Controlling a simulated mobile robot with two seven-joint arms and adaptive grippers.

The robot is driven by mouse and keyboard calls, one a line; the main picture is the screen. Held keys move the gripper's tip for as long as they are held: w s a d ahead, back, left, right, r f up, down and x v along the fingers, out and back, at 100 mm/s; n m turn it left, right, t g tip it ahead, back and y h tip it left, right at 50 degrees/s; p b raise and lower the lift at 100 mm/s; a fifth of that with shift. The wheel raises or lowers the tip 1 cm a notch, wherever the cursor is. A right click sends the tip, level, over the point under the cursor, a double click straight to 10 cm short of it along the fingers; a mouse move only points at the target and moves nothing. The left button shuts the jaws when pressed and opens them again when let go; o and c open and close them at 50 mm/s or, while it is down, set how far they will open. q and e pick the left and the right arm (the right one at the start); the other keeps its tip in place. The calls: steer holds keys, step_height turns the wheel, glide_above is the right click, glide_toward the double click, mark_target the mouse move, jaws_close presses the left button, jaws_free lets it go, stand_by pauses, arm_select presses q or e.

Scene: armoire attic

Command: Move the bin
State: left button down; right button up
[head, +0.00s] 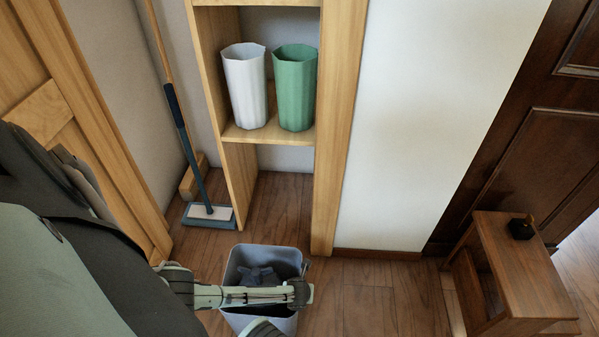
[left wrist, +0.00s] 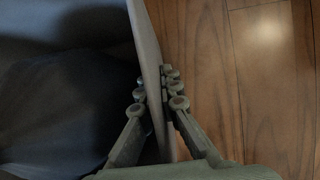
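The bin (head: 233,268) is a grey-blue open-topped container at the lower middle of the head view. A dark crumpled item (head: 262,276) lies inside it. My left arm reaches across the bin's opening, and my left gripper (head: 301,293) is at its right rim. In the left wrist view, the fingers of the left gripper (left wrist: 168,88) are shut on the bin's wall (left wrist: 147,38), one finger on each side. The dark bin interior is on the left there, and floor on the right. Whether the bin touches the floor is unclear. My right gripper is not in view.
A wooden shelf unit (head: 326,180) holds a white bin (head: 245,88) and a green bin (head: 295,88); the floor space beneath is empty. A wooden stool (head: 520,265) with a small black object stands right. Wooden floor is clear between bin and stool.

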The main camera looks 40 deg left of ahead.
arm_select(q)
steer(key=s, duration=0.2)
steer(key=s+f, duration=0.1)
steer(key=s, duration=0.1)
steer(key=shift+d, duration=0.35)
steer(key=c, duration=1.6)
jaws_free()
steer(key=shift+w+a, duration=0.1)
steer(key=shift+w, duration=0.05)
steer(key=shift+c, duration=0.2)
steer(key=shift+w, duration=0.15)
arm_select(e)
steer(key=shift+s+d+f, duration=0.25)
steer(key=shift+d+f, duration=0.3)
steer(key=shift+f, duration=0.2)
arm_select(q)
steer(key=shift+w+r, duration=0.1)
steer(key=shift+r, duration=0.05)
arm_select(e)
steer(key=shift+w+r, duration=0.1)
arm_select(q)
step_height(320, 180, up, 10)
